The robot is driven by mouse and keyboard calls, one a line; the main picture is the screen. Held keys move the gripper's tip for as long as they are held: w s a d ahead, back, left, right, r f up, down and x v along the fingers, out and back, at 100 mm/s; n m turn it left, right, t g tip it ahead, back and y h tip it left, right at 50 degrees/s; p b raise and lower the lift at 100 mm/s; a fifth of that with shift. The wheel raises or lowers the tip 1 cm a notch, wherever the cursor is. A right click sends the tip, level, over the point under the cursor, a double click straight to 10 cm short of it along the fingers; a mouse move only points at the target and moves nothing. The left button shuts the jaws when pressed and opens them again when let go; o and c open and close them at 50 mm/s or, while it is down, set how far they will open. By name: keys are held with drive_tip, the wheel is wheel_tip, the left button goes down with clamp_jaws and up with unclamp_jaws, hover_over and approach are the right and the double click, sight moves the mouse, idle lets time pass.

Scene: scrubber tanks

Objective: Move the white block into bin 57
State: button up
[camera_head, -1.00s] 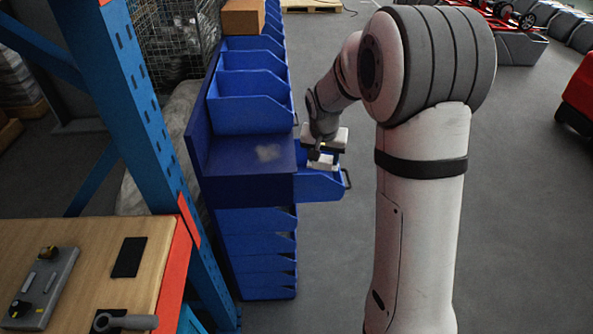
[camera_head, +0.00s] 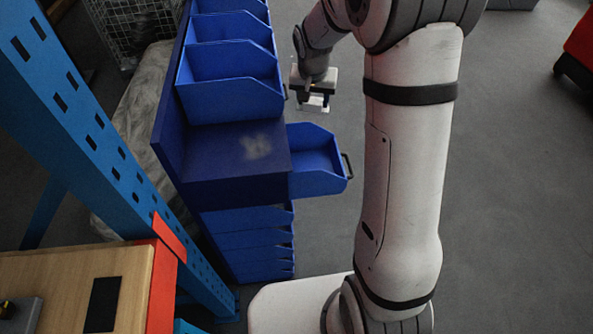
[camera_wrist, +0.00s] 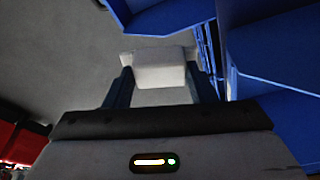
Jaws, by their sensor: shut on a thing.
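The white block (camera_wrist: 158,70) is between the two dark fingers of my gripper (camera_wrist: 161,84) in the wrist view. In the head view my gripper (camera_head: 313,100) hangs over the floor, with the block's pale edge showing below it. It is shut on the block. An open blue bin (camera_head: 320,182) sticks out from the shelf, nearer to the camera than my gripper, and looks empty in its visible part. No bin number is readable, so I cannot tell which is bin 57.
A blue shelf rack (camera_head: 240,182) with a bare, scuffed top holds larger blue bins (camera_head: 232,98) behind and stacked bins below. A blue upright (camera_head: 85,110) and a wooden bench (camera_head: 65,275) stand at left.

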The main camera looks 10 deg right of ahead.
drive_tip(key=shift+a+f, duration=0.15)
drive_tip(key=shift+f, duration=0.1)
drive_tip(key=s+f+n+y+b, duration=0.1)
drive_tip(key=s+f+n+b, duration=0.2)
drive_tip(key=s+f+b, duration=0.45)
drive_tip(key=b, duration=0.1)
approach(313, 163)
drive_tip(key=shift+n, duration=0.3)
drive_tip(key=shift+s+a+f, duration=0.15)
drive_tip(key=shift+f, duration=0.7)
drive_tip(key=shift+s+a+f, duration=0.15)
drive_tip(key=shift+f, duration=0.7)
drive_tip(key=shift+s+a+f, duration=0.15)
drive_tip(key=shift+f, duration=0.7)
drive_tip(key=o, duration=1.1)
